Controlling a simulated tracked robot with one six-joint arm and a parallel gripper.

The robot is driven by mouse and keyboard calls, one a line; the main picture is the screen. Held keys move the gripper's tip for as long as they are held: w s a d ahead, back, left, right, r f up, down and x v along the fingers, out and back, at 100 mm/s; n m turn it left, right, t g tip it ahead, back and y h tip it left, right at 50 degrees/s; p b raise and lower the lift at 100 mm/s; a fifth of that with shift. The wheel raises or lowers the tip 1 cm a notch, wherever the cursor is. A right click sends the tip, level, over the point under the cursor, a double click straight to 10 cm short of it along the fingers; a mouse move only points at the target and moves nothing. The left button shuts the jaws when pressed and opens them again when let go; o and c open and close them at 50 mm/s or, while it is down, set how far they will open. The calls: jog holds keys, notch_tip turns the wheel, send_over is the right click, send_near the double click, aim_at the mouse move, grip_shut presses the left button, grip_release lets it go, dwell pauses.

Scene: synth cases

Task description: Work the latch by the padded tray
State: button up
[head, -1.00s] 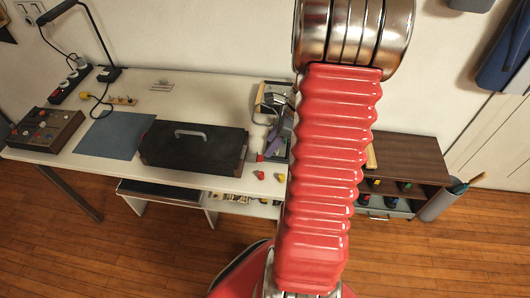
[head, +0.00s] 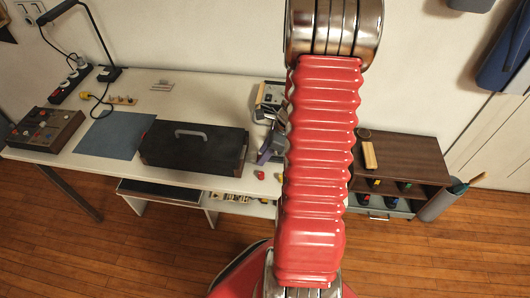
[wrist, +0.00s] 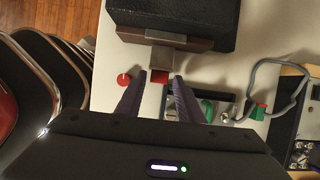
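A black case (head: 192,146), perhaps the padded tray, lies on the white table with a grey handle on top. Its dark body also shows at the top of the wrist view (wrist: 185,18). A grey-brown block (wrist: 163,57) with a red tab (wrist: 158,77), which looks like the latch, sits at its end. My gripper (wrist: 160,82) is open, its purple fingers on either side of the red tab, with a small gap visible on each side. In the head view my gripper (head: 268,150) is partly hidden behind my red arm.
A red knob (wrist: 124,79) stands left of my fingers. A blue mat (head: 115,135) and a control box (head: 46,130) lie further left. A brown cabinet (head: 405,158) stands at the right.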

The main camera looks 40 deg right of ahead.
aim_at(258, 157)
jog(key=c, duration=0.7)
jog(key=shift+d, duration=0.15)
jog(key=shift+c, duration=0.5)
jog(key=shift+w+r, duration=0.1)
jog(key=shift+r, duration=0.05)
jog(key=shift+w+a+r+g+h, duration=0.3)
jog(key=shift+r+g+h, duration=0.15)
jog(key=shift+g+h, duration=0.15)
jog(key=shift+w+a+r+g+h, duration=0.25)
jog(key=shift+r+g+h, duration=0.2)
jog(key=shift+g, duration=0.25)
jog(key=shift+w+a+r+g+h, duration=0.4)
jog(key=shift+w+g+h, duration=0.2)
jog(key=shift+g+h, duration=0.2)
jog(key=shift+w+a+r+g+h, duration=0.25)
jog(key=shift+w+a+g+h, duration=0.3)
jog(key=shift+g+h, duration=0.35)
jog(key=shift+w+a+r+g+h, duration=0.2)
jog(key=shift+w+a+g+h, duration=0.35)
jog(key=shift+g, duration=0.55)
jog(key=shift+w+d, duration=0.15)
